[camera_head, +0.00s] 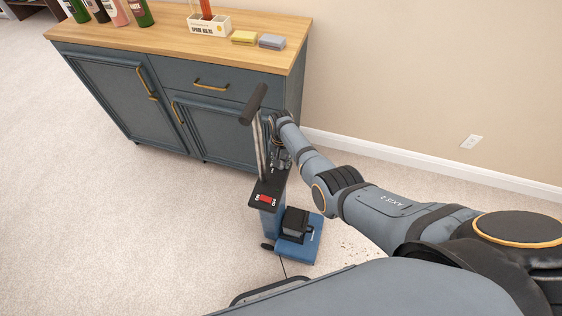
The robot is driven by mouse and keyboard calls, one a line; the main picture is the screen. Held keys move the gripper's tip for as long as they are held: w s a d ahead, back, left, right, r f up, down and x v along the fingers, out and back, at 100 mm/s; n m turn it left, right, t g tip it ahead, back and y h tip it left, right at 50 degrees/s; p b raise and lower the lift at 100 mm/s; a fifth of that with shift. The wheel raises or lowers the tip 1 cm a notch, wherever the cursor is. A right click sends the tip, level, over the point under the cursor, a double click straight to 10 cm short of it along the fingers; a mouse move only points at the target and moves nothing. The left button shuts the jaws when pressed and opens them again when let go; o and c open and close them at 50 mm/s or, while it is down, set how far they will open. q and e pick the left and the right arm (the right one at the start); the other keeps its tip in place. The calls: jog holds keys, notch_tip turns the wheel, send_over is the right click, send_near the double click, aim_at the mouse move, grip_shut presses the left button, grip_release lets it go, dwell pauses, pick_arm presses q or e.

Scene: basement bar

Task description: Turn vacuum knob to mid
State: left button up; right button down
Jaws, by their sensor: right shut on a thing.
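The vacuum (270,225) stands upright on the carpet in front of the cabinet. It has a blue body and base, a black control panel, a pale pole and a black grip (253,104) on top. A red control (265,198) with white markings, which looks like the knob, sits on the panel; its exact setting is too small to read. My right gripper (281,158) is shut on the vacuum at its pole, above the panel; the fingers are partly hidden. My left gripper is not in view.
A blue cabinet (215,75) with a wooden top stands close behind the vacuum. Bottles (139,12), a white caddy (210,24) and yellow (244,38) and grey-blue (272,41) blocks sit on it. The carpet at left is clear.

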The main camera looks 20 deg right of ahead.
jog(key=c, duration=1)
grip_release()
notch_tip(320, 180, up, 8)
jog(key=shift+f, duration=0.25)
